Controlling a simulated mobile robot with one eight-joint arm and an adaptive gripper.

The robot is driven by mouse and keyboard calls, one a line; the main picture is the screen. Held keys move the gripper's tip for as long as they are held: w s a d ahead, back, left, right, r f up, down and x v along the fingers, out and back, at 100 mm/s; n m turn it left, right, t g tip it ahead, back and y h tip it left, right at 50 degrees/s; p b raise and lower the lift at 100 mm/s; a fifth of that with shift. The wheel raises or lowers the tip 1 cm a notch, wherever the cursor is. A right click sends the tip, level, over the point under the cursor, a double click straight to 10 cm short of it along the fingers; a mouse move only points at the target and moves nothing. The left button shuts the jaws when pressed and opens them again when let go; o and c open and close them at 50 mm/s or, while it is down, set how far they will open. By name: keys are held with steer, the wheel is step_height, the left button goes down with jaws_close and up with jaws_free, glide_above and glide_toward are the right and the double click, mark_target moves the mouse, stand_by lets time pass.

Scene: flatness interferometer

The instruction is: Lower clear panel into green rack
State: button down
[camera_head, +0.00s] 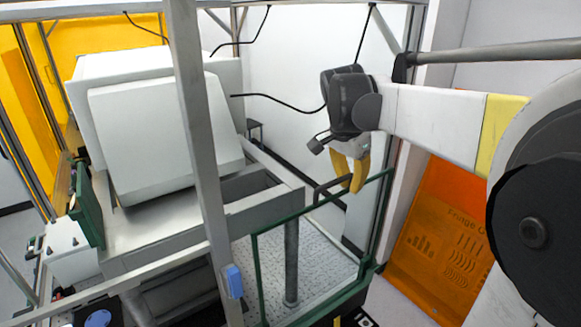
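The clear panel (325,240) is a large see-through sheet with a thin green edge, standing upright at the lower middle. A dark handle (328,188) rises from its top edge. My gripper (352,188) comes down from the upper right, and its yellow fingers are close together around the right part of this handle. The green rack (350,296) shows as a thicker green bar along the panel's bottom, with upright green parts at the right. I cannot tell how deep the panel sits in it. The rack's lower front is cut off by the picture edge.
A grey metal post (203,150) stands in front of a white boxy machine (150,135) on a metal bench. A blue clip (234,281) is on the post. An orange panel (440,240) leans at the right. Dark cables hang near the arm.

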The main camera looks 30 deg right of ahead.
steer(key=shift+f+b, duration=0.4)
steer(key=shift+f, duration=0.2)
steer(key=c, duration=1.5)
jaws_free()
steer(key=shift+c, duration=0.2)
steer(key=shift+r, duration=0.1)
steer(key=v, duration=1.2)
steer(key=shift+d, duration=0.1)
steer(key=s+a+f+n+t, duration=0.1)
steer(key=a+f+n, duration=0.2)
steer(key=a, duration=0.1)
steer(key=s+a+f+n+t+y, duration=0.1)
steer(key=a+f+n, duration=0.2)
steer(key=a, duration=0.2)
steer(key=s+a+f+n+t, duration=0.1)
steer(key=a+f+n, duration=0.2)
steer(key=a, duration=0.1)
steer(key=shift+s+a+f+t, duration=0.3)
steer(key=shift+s+a+f, duration=0.05)
steer(key=shift+s+f, duration=0.05)
steer(key=s+a+f+n+t+y, duration=0.25)
steer(key=s+a+f+n, duration=0.25)
steer(key=a+f+n, duration=0.4)
step_height(320, 180, down, 27)
steer(key=m+b, duration=0.1)
steer(key=b, duration=2.5)
steer(key=shift+d+m, duration=0.35)
steer(key=shift+m, duration=0.05)
